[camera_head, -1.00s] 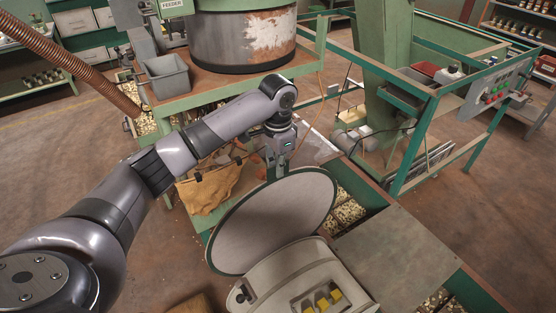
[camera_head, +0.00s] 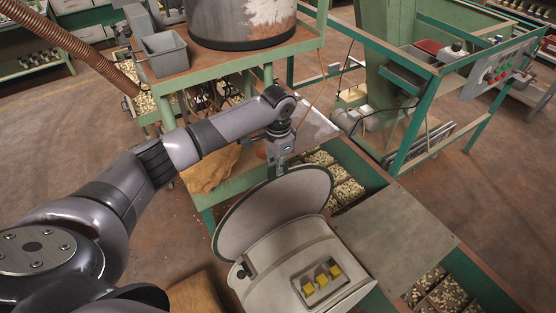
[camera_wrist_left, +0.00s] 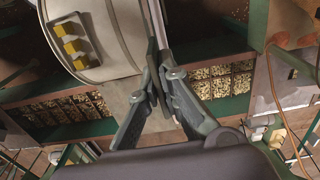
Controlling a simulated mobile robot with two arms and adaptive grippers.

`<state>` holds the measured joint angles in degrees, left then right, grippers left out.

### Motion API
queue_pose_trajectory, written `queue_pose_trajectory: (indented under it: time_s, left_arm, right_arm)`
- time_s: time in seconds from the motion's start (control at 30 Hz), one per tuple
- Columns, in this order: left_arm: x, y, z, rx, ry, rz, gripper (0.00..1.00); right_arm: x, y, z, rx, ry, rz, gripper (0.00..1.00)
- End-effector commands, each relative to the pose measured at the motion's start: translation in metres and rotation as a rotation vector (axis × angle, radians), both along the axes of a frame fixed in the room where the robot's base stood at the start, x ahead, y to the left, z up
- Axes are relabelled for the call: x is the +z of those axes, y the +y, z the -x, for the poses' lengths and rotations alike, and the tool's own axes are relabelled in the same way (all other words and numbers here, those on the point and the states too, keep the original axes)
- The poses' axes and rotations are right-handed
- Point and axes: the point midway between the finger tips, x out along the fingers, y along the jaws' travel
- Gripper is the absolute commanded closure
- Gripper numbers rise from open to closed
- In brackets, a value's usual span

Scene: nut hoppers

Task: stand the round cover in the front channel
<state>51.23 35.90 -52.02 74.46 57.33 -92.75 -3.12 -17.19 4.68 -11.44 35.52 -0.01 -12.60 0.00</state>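The round cover (camera_head: 268,212) is a large grey disc with a dark rim. In the head view it stands tilted on edge, just behind the cream housing (camera_head: 310,255) with yellow switches. My left gripper (camera_head: 281,170) is at the cover's top edge. In the left wrist view the fingers (camera_wrist_left: 158,82) are closed on the cover's thin edge (camera_wrist_left: 158,22), with the housing (camera_wrist_left: 108,40) close beside it. The cover's lower edge is hidden behind the housing, so I cannot tell whether it sits in a channel. My right gripper is not in view.
Compartments of nuts (camera_head: 345,192) lie in a green-framed bench behind and right of the cover. A flat grey plate (camera_head: 395,240) covers part of it. The feeder drum (camera_head: 240,22) stands on a table behind. A brown sack (camera_head: 210,170) hangs left of the cover.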

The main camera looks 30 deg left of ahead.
Motion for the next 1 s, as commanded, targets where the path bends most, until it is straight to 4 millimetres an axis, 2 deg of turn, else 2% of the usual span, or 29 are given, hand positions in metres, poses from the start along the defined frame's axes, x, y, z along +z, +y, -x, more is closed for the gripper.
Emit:
queue_pose_trajectory:
  time_s: [0.93, 1.0]
  left_arm:
    - [-0.081, 0.0, 0.0, -0.001, -0.001, 0.0, 1.0]
    - [-0.091, 0.0, 0.0, -0.001, -0.001, 0.0, 1.0]
  right_arm:
    - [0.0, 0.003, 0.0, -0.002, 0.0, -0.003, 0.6]
    - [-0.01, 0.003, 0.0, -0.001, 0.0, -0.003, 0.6]
